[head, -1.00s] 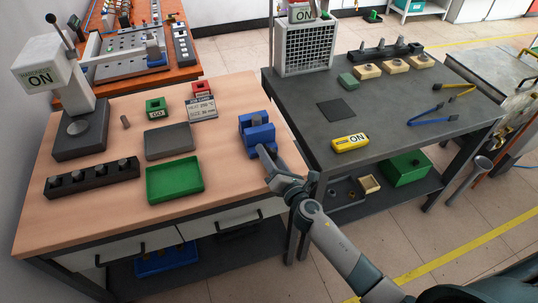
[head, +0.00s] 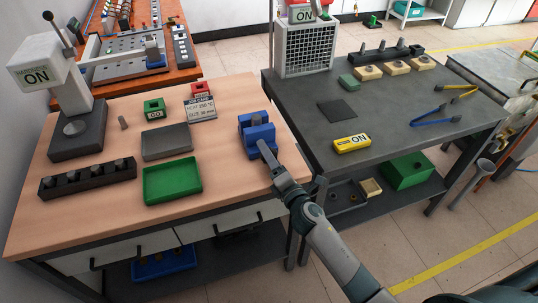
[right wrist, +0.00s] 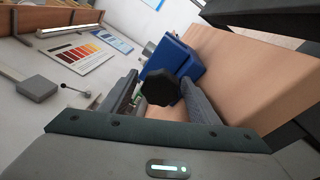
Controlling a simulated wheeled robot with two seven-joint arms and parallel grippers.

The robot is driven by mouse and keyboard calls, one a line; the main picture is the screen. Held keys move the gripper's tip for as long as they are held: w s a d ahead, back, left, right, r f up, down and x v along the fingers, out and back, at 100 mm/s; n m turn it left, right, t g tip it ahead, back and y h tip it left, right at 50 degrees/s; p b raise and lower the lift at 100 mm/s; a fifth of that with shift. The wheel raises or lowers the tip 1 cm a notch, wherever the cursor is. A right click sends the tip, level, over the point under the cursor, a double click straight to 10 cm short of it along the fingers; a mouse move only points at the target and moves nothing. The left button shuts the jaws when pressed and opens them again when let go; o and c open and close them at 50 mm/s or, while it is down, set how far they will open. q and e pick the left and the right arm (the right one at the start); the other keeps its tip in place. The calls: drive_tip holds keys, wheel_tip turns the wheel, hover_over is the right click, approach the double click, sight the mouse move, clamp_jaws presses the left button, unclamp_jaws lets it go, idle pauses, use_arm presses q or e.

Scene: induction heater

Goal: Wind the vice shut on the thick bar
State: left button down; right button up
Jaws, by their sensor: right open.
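The blue vice (head: 257,140) stands near the right edge of the wooden bench. Its dark round knob (right wrist: 160,88) faces my right wrist camera, with the blue vice body (right wrist: 178,58) behind it. A small grey piece (head: 256,121) shows at the vice's jaws; I cannot tell whether it is the thick bar or how tightly it sits. My right gripper (head: 264,148) is at the front of the vice. In the right wrist view my gripper (right wrist: 160,98) is open, one finger on each side of the knob. My left gripper is not in view.

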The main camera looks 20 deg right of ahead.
drive_tip(key=shift+f, duration=0.15)
drive_tip(key=n+p, duration=0.2)
drive_tip(key=n, duration=0.1)
drive_tip(key=shift+r, duration=0.25)
drive_tip(key=shift+s+d+f+n+g+p, duration=0.1)
drive_tip(key=shift+s+f+n+g+p, duration=0.05)
drive_tip(key=shift+n+p, duration=0.3)
drive_tip(key=shift+s+f+n+g+p, duration=0.15)
drive_tip(key=shift+n+p, duration=0.15)
drive_tip(key=shift+n, duration=0.25)
drive_tip(key=s+d+b, duration=0.2)
drive_tip(key=s+b, duration=0.2)
drive_tip(key=s, duration=1.2)
drive_tip(key=s+d+f+m+g, duration=0.1)
drive_tip(key=f+m, duration=0.1)
drive_tip(key=f, duration=0.6)
drive_tip(key=s+d+f+m+g+h, duration=0.1)
drive_tip(key=d+f+m+g, duration=0.1)
drive_tip(key=f, duration=0.6)
drive_tip(key=s+d+f+m+g+h, duration=0.1)
drive_tip(key=f+m, duration=0.3)
drive_tip(key=f, duration=0.4)
drive_tip(key=shift+s+d+f+g, duration=0.2)
drive_tip(key=shift+s+g, duration=0.15)
drive_tip(key=shift+g, duration=0.25)
drive_tip(key=shift+r, duration=0.1)
